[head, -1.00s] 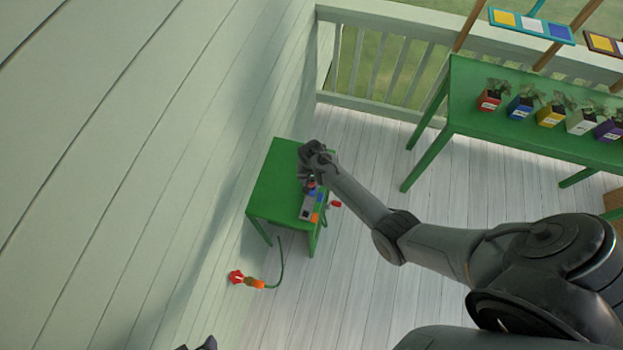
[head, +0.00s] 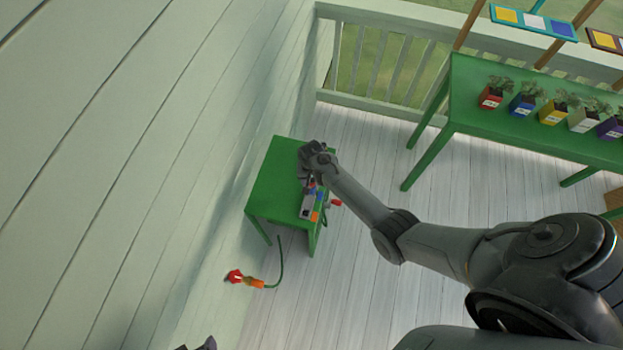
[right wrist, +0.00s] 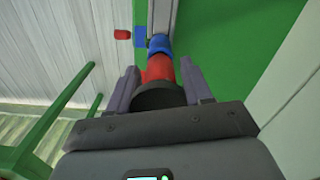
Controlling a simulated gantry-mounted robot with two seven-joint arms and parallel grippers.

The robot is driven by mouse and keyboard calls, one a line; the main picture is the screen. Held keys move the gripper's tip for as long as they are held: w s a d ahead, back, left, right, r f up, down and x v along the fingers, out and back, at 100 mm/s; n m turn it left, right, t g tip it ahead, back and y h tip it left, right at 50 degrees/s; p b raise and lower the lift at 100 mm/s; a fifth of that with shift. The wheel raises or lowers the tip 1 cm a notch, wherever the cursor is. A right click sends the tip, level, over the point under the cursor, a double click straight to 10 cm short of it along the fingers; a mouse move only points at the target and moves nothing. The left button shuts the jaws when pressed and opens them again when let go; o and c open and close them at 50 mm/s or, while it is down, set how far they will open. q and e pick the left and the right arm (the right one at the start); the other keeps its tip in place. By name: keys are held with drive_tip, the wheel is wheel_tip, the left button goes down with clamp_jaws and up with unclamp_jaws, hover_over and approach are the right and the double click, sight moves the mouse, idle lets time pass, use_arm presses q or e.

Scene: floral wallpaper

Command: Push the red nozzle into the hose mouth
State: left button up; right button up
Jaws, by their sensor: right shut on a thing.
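The red nozzle (right wrist: 158,69), with a dark rear end, sits between the two fingers of my right gripper (right wrist: 157,74) in the right wrist view. The gripper is shut on it. The blue hose mouth (right wrist: 159,43) is directly ahead, in line with the nozzle. The two look touching or nearly so; I cannot tell how far one is inside the other. In the head view my right gripper (head: 309,183) is over the right side of the small green table (head: 272,183), and hides most of the nozzle. A dark tip at the bottom edge may be my left gripper.
A grey fixture (head: 306,208) with coloured squares lies on the table's right edge. A red knob-like piece (head: 336,202) sticks out beside it. A red tap (head: 235,277) with a green hose is on the left wall. A bench (head: 480,130) with potted plants stands right.

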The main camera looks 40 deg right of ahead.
drive_tip(key=shift+f+b, duration=0.35)
drive_tip(key=shift+f, duration=0.15)
drive_tip(key=o, duration=1.1)
drive_tip(key=shift+o, duration=0.2)
drive_tip(key=shift+r, duration=0.1)
wheel_tip(320, 180, up, 9)
drive_tip(key=shift+p, duration=0.75)
drive_tip(key=shift+r, duration=0.85)
